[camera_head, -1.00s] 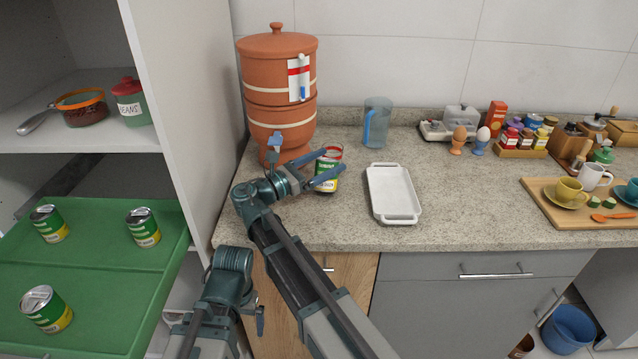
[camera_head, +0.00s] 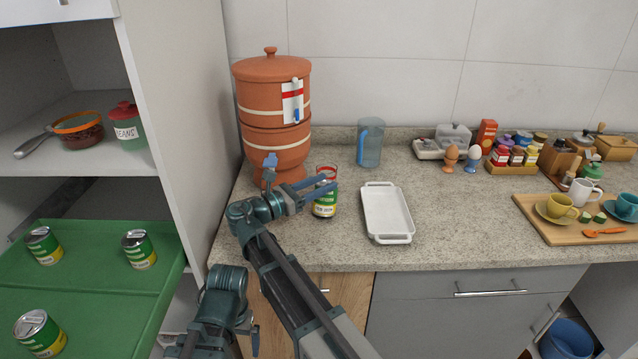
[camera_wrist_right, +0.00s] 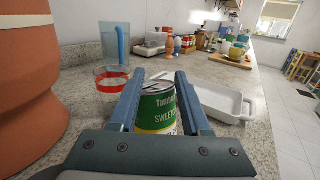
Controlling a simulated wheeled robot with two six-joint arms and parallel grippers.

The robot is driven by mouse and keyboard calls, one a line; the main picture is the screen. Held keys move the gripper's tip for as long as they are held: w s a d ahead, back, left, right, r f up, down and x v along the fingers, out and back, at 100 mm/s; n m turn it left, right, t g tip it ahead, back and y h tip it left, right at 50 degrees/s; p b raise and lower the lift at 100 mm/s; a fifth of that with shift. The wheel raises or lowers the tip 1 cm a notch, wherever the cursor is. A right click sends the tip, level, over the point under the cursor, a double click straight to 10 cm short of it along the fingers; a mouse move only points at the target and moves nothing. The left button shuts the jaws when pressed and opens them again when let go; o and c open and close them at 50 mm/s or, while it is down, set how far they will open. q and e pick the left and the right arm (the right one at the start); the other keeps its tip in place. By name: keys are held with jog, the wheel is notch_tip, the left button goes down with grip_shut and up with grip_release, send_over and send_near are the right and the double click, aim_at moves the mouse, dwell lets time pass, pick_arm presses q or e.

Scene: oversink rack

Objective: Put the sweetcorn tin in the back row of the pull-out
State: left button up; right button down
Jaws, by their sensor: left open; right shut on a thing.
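The sweetcorn tin (camera_head: 325,205), green and yellow with a silver lid, stands upright at the counter's left part. My right gripper (camera_head: 322,189) is shut on it; the right wrist view shows the tin (camera_wrist_right: 158,108) between both fingers. Whether its base touches the counter I cannot tell. The green pull-out (camera_head: 85,284) is at the left, with similar tins: a back left tin (camera_head: 43,246), a back right tin (camera_head: 138,250) and a front left tin (camera_head: 40,334). My left gripper (camera_head: 252,334) is low, in front of the cabinet, open and largely hidden by its wrist.
A clay water dispenser (camera_head: 272,110) is behind on the left, a white tray (camera_head: 387,212) to the right, a blue jug (camera_head: 370,145) farther back. A white cabinet wall (camera_head: 180,130) separates the counter from the pull-out.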

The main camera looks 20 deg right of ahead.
jog(key=r+p, duration=0.7)
jog(key=p, duration=0.1)
jog(key=shift+w+d+r, duration=0.15)
jog(key=shift+w+d, duration=0.1)
jog(key=shift+w, duration=0.1)
jog(key=shift+c, duration=1.6)
grip_release()
jog(key=shift+a, duration=0.1)
